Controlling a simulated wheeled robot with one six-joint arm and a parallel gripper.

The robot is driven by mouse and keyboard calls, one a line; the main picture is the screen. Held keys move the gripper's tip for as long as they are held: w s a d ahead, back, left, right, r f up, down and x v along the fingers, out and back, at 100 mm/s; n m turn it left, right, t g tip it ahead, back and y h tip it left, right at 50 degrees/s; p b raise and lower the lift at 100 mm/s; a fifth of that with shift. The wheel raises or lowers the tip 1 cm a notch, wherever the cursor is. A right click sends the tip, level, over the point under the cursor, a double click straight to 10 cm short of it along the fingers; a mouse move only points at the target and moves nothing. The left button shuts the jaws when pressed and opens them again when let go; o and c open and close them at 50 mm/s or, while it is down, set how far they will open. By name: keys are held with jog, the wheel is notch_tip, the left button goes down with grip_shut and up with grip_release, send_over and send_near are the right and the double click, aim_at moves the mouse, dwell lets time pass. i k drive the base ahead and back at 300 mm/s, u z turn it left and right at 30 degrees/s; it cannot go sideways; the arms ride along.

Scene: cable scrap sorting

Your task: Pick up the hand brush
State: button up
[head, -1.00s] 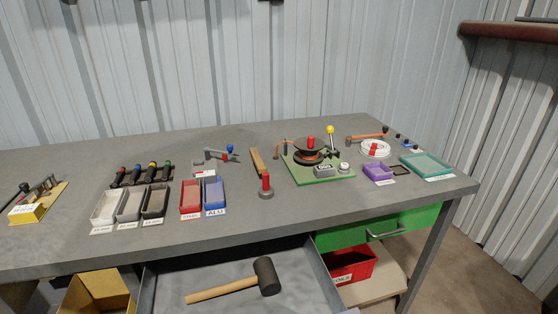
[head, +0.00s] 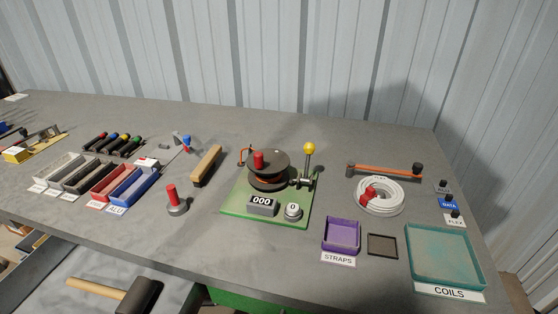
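The hand brush (head: 207,163) appears to be the long tan wooden block with a darker underside, lying on the grey workbench (head: 335,270). It lies slantwise just left of the green-based coiling device (head: 228,203). It looks free, with nothing on top of it. My gripper is not in view.
A grey peg with a red handle (head: 172,197) stands in front of the brush. Red and blue trays (head: 133,186) are to the left. A white cable coil (head: 379,209), a purple straps tray (head: 341,235) and a teal coils tray (head: 445,255) are right. An open drawer holds a mallet (head: 140,296).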

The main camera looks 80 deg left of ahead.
aim_at(206, 166)
jog(key=u, duration=0.05)
jog(key=i, duration=0.3)
jog(key=u, duration=3.65)
jog(key=i, duration=0.5)
jog(key=u, duration=0.05)
